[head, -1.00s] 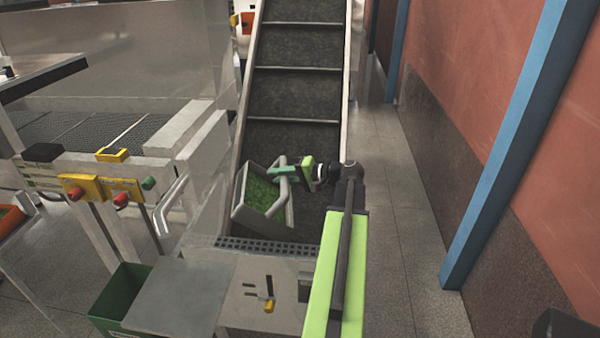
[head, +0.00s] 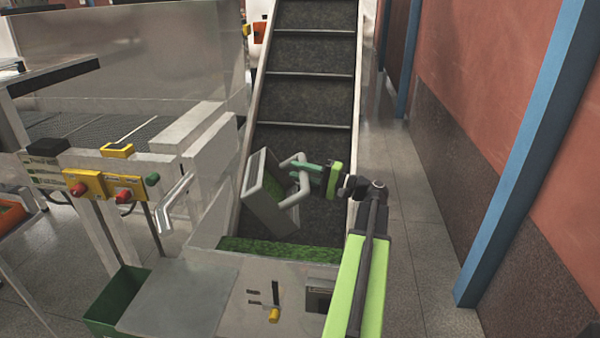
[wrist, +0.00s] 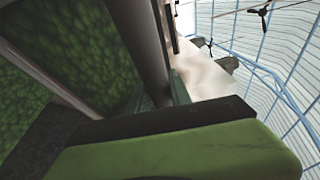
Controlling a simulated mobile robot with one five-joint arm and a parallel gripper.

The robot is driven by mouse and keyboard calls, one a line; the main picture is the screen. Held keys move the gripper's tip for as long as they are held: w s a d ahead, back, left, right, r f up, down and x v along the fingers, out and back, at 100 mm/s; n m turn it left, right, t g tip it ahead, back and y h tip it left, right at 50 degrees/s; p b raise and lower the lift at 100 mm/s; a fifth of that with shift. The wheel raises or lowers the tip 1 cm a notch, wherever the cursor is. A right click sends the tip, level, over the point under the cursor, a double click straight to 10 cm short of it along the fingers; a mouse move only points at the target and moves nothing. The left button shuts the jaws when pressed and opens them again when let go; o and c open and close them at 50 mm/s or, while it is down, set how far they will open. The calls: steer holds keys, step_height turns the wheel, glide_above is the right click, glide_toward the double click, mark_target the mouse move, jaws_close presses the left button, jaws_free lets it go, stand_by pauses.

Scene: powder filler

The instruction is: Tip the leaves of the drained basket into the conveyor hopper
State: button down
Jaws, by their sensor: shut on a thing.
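My gripper (head: 312,173) is shut on the handle of the grey basket (head: 283,207) and holds it above the lower end of the conveyor. The basket is tilted steeply, and some green leaves (head: 274,186) show inside it. More green leaves (head: 278,248) lie in a strip in the hopper (head: 226,228) at the conveyor's foot, below the basket. In the wrist view, leaves (wrist: 75,35) fill much of the left side beside the grey basket rim. The full depth of the hopper is hidden by its front panel.
The inclined belt (head: 307,98) with cross slats rises behind the basket. A control post with coloured knobs (head: 105,188) and a bent metal handle (head: 176,200) stand to the left. A green bin (head: 105,300) is at the lower left. Floor at the right is free beside a blue post (head: 520,150).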

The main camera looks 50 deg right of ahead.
steer(key=w+a+r+n+g+h+p, duration=0.4)
steer(key=r+g+p, duration=0.4)
steer(key=p, duration=2.2)
steer(key=w+a+g+h, duration=0.1)
steer(key=w+g+h, duration=0.1)
steer(key=g, duration=0.1)
steer(key=shift+w+a+r+h, duration=0.25)
steer(key=shift+a+r+h, duration=0.15)
steer(key=shift+f, duration=0.1)
step_height(320, 180, down, 13)
steer(key=b, duration=1.3)
steer(key=shift+s, duration=0.1)
